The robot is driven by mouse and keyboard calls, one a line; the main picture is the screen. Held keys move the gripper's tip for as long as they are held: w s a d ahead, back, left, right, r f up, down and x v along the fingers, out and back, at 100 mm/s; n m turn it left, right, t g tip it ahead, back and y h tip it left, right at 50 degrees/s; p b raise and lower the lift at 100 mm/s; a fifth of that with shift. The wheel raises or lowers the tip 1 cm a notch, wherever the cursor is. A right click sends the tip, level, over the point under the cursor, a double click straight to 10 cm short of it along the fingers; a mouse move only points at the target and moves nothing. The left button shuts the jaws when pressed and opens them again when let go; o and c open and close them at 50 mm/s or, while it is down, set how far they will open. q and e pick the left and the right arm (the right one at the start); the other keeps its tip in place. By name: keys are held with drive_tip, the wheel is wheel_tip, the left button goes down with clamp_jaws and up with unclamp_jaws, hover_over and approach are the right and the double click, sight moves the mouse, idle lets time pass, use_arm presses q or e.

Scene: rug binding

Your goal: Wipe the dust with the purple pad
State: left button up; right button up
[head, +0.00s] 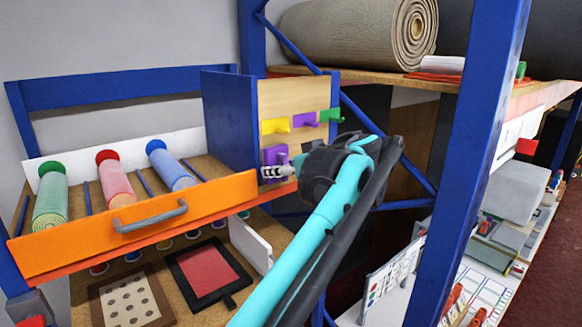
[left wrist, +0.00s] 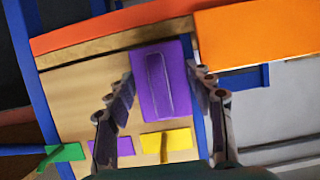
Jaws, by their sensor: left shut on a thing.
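The purple pad (head: 275,152) is upright in front of a wooden panel at the right end of the orange drawer. My left gripper (head: 280,171) is at it. In the left wrist view the purple pad (left wrist: 160,85) lies between the two fingers of my left gripper (left wrist: 166,92), which is shut on it. I cannot tell whether the pad touches the panel. A smaller purple piece (head: 305,119), a yellow piece (head: 276,126) and a green piece (head: 330,115) are on the same panel. I see no clear dust. My right gripper is not in view.
The wooden panel (head: 300,92) stands beside a blue side panel (head: 229,118). The orange drawer (head: 70,250) holds green, red and blue rolls. A blue post (head: 478,150) stands right of my arm. A rolled rug (head: 355,35) lies on the shelf above.

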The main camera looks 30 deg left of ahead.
use_arm(q)
drive_tip(key=shift+s+a, duration=0.15)
drive_tip(key=shift+s, duration=0.1)
drive_tip(key=shift+s+d, duration=0.35)
drive_tip(key=shift+d, duration=0.55)
drive_tip(key=shift+s+d, duration=0.4)
drive_tip(key=shift+d, duration=0.45)
drive_tip(key=shift+s+d, duration=0.35)
drive_tip(key=shift+d, duration=0.55)
drive_tip(key=d, duration=0.1)
drive_tip(key=s+d, duration=0.1)
drive_tip(key=d, duration=0.1)
drive_tip(key=shift+a, duration=0.15)
